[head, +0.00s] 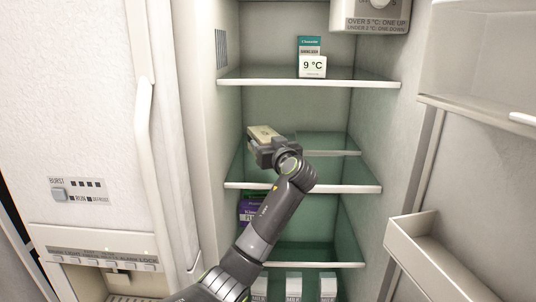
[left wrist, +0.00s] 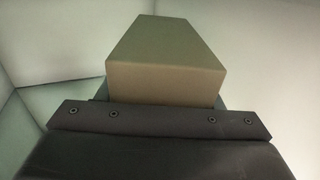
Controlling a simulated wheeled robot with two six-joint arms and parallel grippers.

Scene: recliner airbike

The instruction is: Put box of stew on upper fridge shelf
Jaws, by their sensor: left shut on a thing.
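A tan box (head: 264,133), which looks like the box of stew, is held in my left gripper (head: 262,146). Its label cannot be read. In the left wrist view the box (left wrist: 166,62) stands up beyond the dark gripper edge (left wrist: 160,118). My left gripper is shut on it, inside the open fridge, above the middle glass shelf (head: 340,187) and below the upper glass shelf (head: 345,82). Whether the box touches anything else is hard to tell. My right gripper is in neither view.
A white card reading 9 °C (head: 312,66) stands on the upper shelf in front of a teal pack (head: 309,46). A purple box (head: 250,208) and white milk cartons (head: 293,287) are lower down. The open door with bins (head: 432,258) is at right.

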